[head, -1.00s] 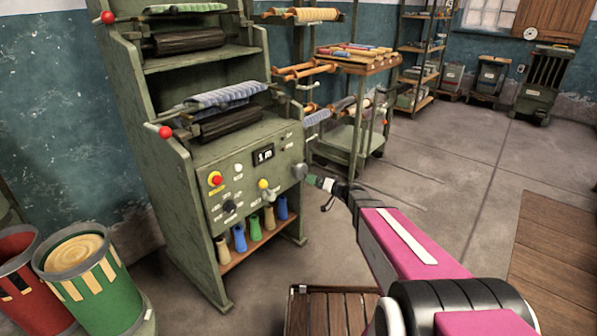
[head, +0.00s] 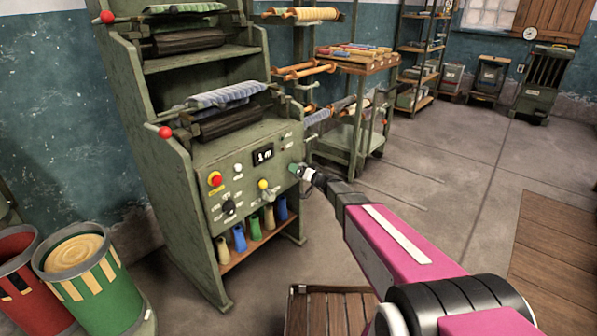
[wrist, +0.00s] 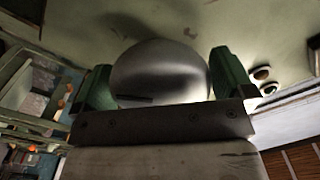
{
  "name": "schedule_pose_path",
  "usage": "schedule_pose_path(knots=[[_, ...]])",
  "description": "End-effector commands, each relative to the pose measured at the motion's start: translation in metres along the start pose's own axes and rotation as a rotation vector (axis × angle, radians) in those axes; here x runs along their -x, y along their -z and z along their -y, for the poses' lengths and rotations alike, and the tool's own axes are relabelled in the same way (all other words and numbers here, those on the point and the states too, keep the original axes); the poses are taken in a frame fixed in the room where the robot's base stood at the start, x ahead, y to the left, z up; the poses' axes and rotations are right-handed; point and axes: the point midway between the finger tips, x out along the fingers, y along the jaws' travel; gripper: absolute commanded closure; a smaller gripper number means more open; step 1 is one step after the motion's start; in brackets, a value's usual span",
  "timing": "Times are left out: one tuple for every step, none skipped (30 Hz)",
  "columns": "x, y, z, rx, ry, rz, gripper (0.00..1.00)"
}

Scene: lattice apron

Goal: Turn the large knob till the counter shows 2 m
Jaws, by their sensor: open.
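The large knob (wrist: 160,72) is a round, shiny grey metal knob on the green machine panel. In the wrist view it fills the space between the two green fingers of my gripper (wrist: 165,85). The jaws are open, one finger on each side of the knob; I cannot tell whether they touch it. In the head view my gripper (head: 298,170) is at the right side of the panel and hides the knob. The counter (head: 263,155) is a small dark display that reads 1 m.
The panel also carries a red button (head: 215,179), a yellow-tipped lever (head: 264,186) and a small black knob (head: 229,207). Coloured spools (head: 254,227) stand on a shelf below. A wooden platform (head: 325,312) is on the floor in front. Open floor lies to the right.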

Motion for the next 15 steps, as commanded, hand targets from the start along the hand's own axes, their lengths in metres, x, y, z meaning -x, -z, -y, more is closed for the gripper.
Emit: schedule_pose_path(knots=[[-0.0033,0.0,-0.0002,0.0,0.0,0.0,0.0],[-0.0043,0.0,0.0,0.0,0.0,0.0,0.0],[-0.0051,0.0,0.0002,0.0,0.0,0.0,0.0],[-0.0054,0.0,0.0003,0.0,0.0,0.0,0.0],[-0.0056,-0.0001,0.0003,0.0,0.0,0.0,0.0],[-0.0056,-0.0001,0.0004,0.0,0.0,0.0,0.0],[-0.0055,-0.0001,0.0005,0.0,0.0,0.0,0.0],[-0.0054,-0.0001,0.0004,0.0,0.0,0.0,0.0],[-0.0053,0.0,0.0004,0.0,0.0,0.0,0.0],[-0.0052,0.0,0.0004,0.0,0.0,0.0,0.0],[-0.0052,0.0,0.0004,0.0,0.0,0.0,0.0],[-0.0052,-0.0001,0.0004,0.0,0.0,0.0,0.13],[-0.0052,0.0,0.0004,0.0,0.0,0.0,0.23],[-0.0052,0.0,0.0004,0.0,0.0,0.0,0.33],[-0.0051,0.0,0.0004,0.0,0.0,0.0,0.38]])
